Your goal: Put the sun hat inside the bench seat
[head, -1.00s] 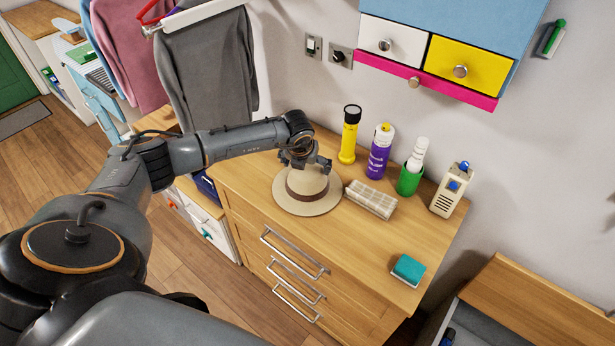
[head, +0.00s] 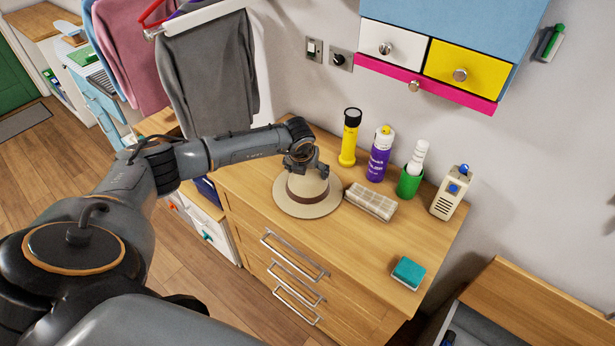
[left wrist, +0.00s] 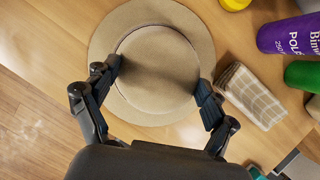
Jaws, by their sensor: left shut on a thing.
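The beige sun hat (head: 308,207) with a brown band sits upright, brim down, on the wooden chest of drawers (head: 240,200). My left gripper (head: 308,172) is over it from above, shut on the crown. In the left wrist view, the fingers of the left gripper (left wrist: 160,80) press on opposite sides of the crown of the hat (left wrist: 155,50). What looks like the bench seat (head: 550,305) is at the lower right, partly cut off by the frame, with a grey hollow and dark items inside. My right gripper is not in view.
A folded checked cloth (head: 370,201) lies close to the hat's right. Small wall drawers (head: 440,62) hang above.

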